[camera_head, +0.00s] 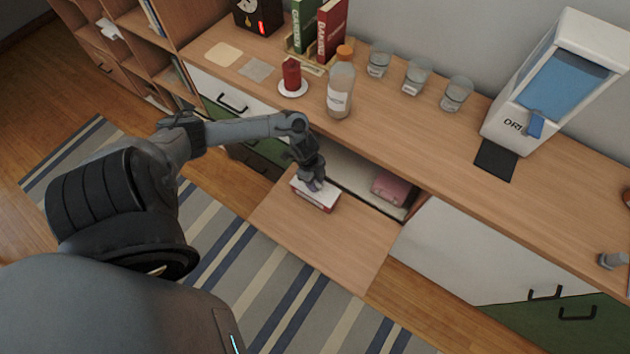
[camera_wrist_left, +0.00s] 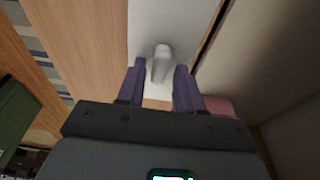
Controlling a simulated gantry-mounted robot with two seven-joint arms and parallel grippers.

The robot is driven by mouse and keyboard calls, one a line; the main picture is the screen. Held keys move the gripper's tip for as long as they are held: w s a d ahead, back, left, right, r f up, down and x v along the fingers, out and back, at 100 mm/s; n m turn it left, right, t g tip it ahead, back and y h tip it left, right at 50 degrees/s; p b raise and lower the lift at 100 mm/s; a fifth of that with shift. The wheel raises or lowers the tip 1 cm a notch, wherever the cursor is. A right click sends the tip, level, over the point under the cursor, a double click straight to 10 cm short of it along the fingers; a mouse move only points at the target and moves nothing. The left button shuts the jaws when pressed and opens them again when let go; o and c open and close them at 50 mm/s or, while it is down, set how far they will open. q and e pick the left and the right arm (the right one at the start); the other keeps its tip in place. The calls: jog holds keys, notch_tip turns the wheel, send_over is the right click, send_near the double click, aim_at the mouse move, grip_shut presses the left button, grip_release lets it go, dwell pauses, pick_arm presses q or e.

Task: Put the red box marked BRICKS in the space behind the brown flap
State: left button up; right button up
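A box with a white top and a red side (camera_head: 316,194) lies on the lowered brown flap (camera_head: 325,241), near the opening; I cannot read its marking. My left gripper (camera_head: 314,184) is over this box. In the left wrist view its fingers (camera_wrist_left: 160,72) stand apart on either side of the grip, with a gap. The space behind the flap (camera_head: 352,174) is open and holds a pinkish-red box (camera_head: 391,188) at its right end. My right gripper is not in view.
The counter edge overhangs the opening. Bare shelf shows left of the pinkish-red box.

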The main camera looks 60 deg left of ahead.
pick_arm(q)
jog(key=shift+o, duration=0.8)
